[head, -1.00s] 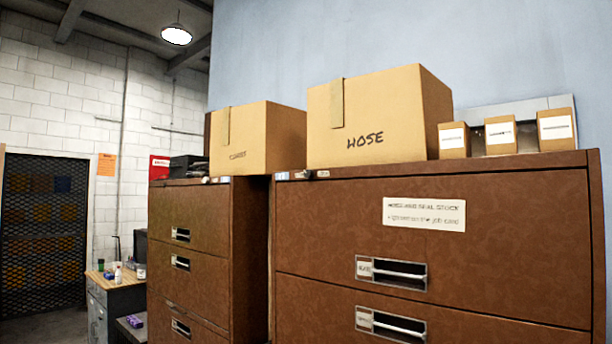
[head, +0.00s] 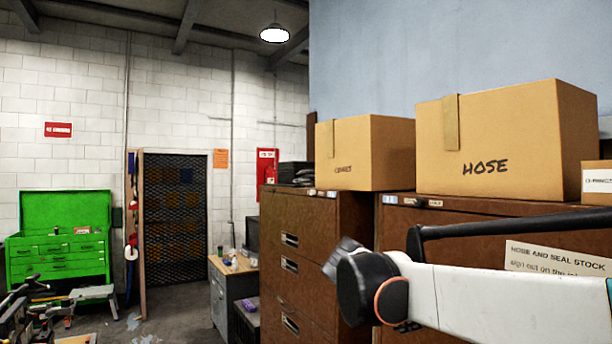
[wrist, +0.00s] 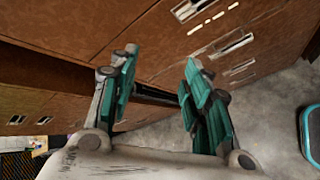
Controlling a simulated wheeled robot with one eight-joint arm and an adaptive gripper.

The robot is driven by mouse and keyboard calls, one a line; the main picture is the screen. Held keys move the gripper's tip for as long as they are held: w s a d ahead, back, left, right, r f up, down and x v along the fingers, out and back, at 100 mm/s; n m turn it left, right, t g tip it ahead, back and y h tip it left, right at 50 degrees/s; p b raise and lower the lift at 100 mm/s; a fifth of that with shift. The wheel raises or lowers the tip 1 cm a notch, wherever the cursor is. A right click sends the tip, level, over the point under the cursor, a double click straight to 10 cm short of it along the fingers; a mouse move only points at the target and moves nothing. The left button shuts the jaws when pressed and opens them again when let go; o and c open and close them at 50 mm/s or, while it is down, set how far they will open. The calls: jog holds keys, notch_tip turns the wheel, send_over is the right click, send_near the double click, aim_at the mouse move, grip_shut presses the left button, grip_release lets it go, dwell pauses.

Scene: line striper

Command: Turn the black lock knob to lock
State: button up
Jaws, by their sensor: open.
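I cannot make out the black lock knob in either view. My gripper (wrist: 157,78) shows in the wrist view with its two teal-padded fingers spread apart and nothing between them. Brown cabinet fronts and the grey floor lie beyond the fingers. In the head view my white and black arm reaches in from the right, in front of the brown cabinets; the gripper's fingers cannot be made out there.
Brown filing cabinets (head: 356,230) fill the right, with cardboard boxes (head: 505,135) on top. A workbench (head: 234,268) stands beside them. A green tool chest (head: 60,245), a small step (head: 93,293) and dark clutter (head: 18,310) are at left. Some floor shows between.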

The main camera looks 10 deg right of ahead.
jog(key=w+d+r+n+h+p, duration=0.2)
jog(key=w+r+n+p, duration=0.1)
jog(key=w+r, duration=0.35)
jog(key=w+d+r+n+h+p, duration=0.1)
jog(key=w+r+n+h+p, duration=0.1)
jog(key=w+r+p, duration=0.35)
jog(key=n+h+p, duration=0.2)
jog(key=n+h, duration=0.2)
send_near(417, 202)
jog(key=p+x, duration=0.3)
jog(key=x, duration=0.5)
jog(key=shift+f, duration=0.1)
jog(key=shift+c, duration=0.3)
grip_shut()
